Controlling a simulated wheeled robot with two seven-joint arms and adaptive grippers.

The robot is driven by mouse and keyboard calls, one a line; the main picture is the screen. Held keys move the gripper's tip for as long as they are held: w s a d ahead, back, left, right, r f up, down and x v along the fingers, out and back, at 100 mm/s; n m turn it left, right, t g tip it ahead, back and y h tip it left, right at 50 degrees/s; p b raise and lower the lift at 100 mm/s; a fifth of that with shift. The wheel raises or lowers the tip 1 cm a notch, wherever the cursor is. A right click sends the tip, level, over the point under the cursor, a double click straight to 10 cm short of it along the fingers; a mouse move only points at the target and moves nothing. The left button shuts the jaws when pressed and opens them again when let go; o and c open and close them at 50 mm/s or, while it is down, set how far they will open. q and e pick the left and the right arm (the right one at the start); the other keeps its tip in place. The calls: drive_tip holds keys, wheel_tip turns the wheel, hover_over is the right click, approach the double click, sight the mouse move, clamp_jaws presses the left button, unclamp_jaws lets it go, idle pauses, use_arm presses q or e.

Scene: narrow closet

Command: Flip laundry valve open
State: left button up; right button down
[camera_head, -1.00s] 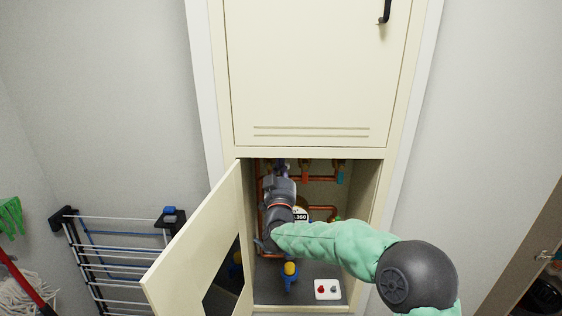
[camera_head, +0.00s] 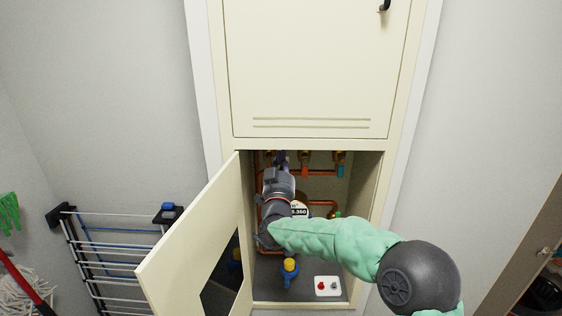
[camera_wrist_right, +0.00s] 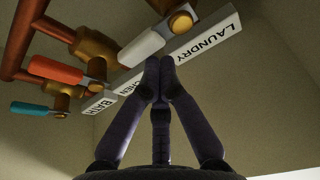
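The laundry valve has a pale grey lever (camera_wrist_right: 141,47) on a brass body (camera_wrist_right: 181,22), beside a white LAUNDRY label (camera_wrist_right: 208,44) in the right wrist view. My right gripper (camera_wrist_right: 159,64) has its dark fingertips drawn together, just below the lever and in front of the label strip. I cannot tell whether they touch the lever, and nothing shows between them. In the head view my right gripper (camera_head: 281,160) reaches up inside the open cabinet, largely covering the left valve. My left gripper is not in view.
An orange lever (camera_wrist_right: 54,70) and a teal lever (camera_wrist_right: 39,109) sit on neighbouring valves. Copper pipes (camera_wrist_right: 56,30) run beside them. The open cabinet door (camera_head: 190,238) stands left of my right arm. A white box with buttons (camera_head: 328,286) lies on the cabinet floor.

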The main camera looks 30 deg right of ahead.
drive_tip(key=shift+d+f+m+g+h+b, duration=0.1)
drive_tip(key=shift+f+m+g+h+b, duration=0.25)
drive_tip(key=shift+f+m+b, duration=1.2)
drive_tip(key=shift+f+m+g+h+b, duration=0.3)
drive_tip(key=shift+m+b, duration=0.35)
drive_tip(key=shift+b, duration=2)
drive_tip(key=shift+a+f+b, duration=0.2)
drive_tip(key=shift+f+b, duration=0.05)
drive_tip(key=shift+b, duration=0.35)
drive_tip(key=shift+d, duration=0.1)
drive_tip(key=s+a+p, duration=0.1)
drive_tip(key=s+a, duration=0.3)
drive_tip(key=s, duration=0.4)
drive_tip(key=shift+a+r, duration=0.2)
drive_tip(key=shift+a, duration=0.1)
